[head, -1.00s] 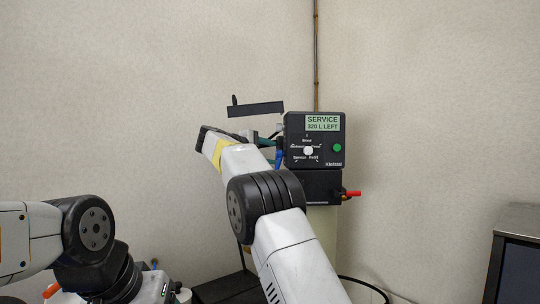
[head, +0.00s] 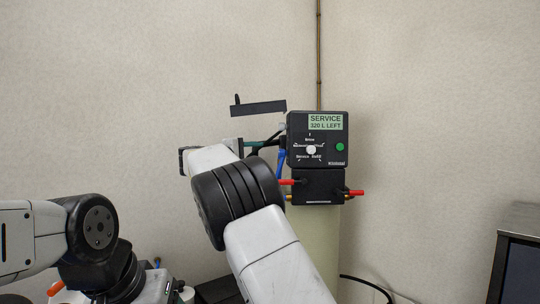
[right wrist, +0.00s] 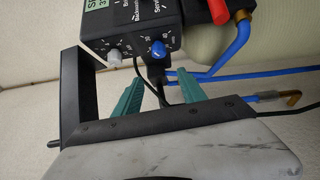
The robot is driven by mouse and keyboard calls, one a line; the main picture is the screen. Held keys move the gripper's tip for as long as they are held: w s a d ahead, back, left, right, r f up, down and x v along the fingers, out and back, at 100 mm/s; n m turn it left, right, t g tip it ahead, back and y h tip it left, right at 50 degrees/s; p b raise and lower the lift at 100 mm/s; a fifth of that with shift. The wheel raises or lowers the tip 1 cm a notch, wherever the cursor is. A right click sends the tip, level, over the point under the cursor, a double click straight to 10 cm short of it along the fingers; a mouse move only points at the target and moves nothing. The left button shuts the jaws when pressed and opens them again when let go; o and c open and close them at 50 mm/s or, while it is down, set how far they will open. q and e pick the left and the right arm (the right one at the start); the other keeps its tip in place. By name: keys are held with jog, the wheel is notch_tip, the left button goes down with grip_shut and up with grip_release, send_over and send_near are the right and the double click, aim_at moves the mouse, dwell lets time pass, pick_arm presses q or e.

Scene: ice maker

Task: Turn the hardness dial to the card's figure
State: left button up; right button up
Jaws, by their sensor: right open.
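I cannot tell which is the hardness dial. My right gripper (right wrist: 161,78) is open, its teal fingers pointing at that face, apart from both dials. It also shows left of the head in the head view (head: 258,144). No card figure is readable. My left fingers are not visible.
Blue hose (right wrist: 235,50) and black cables run near the fingers. Red-tipped pipe fittings (head: 356,192) stick out below the control head. A dark-fronted appliance (head: 520,260) stands far right.

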aim_at(282, 153)
jog(key=w+d+m+t, duration=0.1)
jog(key=w+d+t, duration=0.1)
jog(key=d, duration=0.5)
jog(key=shift+w+d+f+t, duration=0.2)
jog(key=shift+w+d+t, duration=0.1)
jog(key=shift+w, duration=0.55)
grip_shut()
